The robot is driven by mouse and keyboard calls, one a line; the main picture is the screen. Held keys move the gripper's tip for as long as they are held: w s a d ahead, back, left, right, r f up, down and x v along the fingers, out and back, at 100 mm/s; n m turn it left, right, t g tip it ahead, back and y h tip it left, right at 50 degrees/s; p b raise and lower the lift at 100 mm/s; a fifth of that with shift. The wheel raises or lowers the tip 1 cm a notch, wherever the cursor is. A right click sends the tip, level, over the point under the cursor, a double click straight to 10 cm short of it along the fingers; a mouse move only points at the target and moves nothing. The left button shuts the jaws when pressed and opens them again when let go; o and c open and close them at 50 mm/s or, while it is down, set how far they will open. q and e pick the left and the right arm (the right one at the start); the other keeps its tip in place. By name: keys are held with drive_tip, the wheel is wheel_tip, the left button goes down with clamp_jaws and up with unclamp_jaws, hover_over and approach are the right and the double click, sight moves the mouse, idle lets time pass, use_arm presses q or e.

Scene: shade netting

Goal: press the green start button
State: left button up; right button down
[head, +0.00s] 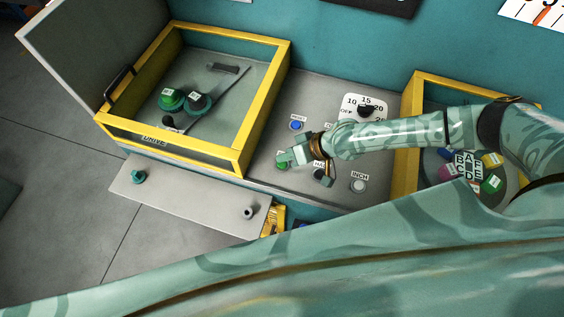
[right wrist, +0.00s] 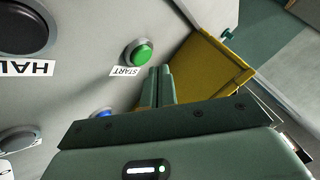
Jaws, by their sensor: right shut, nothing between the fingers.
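The green start button (right wrist: 138,53) sits in a pale ring on the grey panel in the right wrist view, with a white START label (right wrist: 125,71) beside it. In the head view the green button (head: 282,166) shows only partly at the tip of my right gripper (head: 282,159). In the right wrist view my right gripper (right wrist: 161,72) is shut with its fingers together and empty. Its tips appear beside the button, which stays in clear sight; whether they touch the panel I cannot tell. My left gripper is not in view.
A blue reset button (head: 296,125), a black halt button (head: 322,175), a white inch button (head: 358,185) and a dial (head: 366,110) share the panel. A yellow-framed box (head: 268,88) with an open lid stands left; another yellow frame (head: 409,120) stands right.

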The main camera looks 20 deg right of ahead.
idle(0.5)
drive_tip(key=shift+f+b, duration=0.4)
drive_tip(key=shift+f, duration=0.05)
